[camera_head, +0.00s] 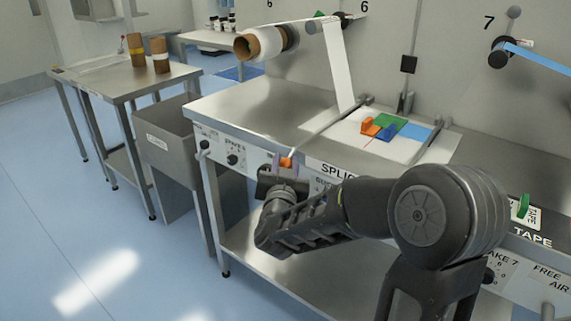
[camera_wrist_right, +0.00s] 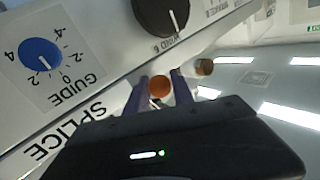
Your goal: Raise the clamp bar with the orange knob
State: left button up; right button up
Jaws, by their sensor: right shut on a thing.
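The orange knob (camera_head: 286,162) shows at the front edge of the splice table, at the near end of the thin metal clamp bar (camera_head: 328,121). My right gripper (camera_head: 281,166) is shut on the orange knob. In the right wrist view the round orange knob (camera_wrist_right: 159,86) sits between the two purple fingers of my right gripper (camera_wrist_right: 160,91). The bar itself is hidden in that view. My left gripper is not in view.
The front panel carries a blue guide dial (camera_wrist_right: 39,54) and a black dial (camera_wrist_right: 161,12) close to my right gripper. Orange, green and blue pieces lie on the plate. A white web hangs from a roll (camera_head: 262,43). A grey bin (camera_head: 167,140) stands left.

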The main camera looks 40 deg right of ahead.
grip_shut()
dwell(0.8)
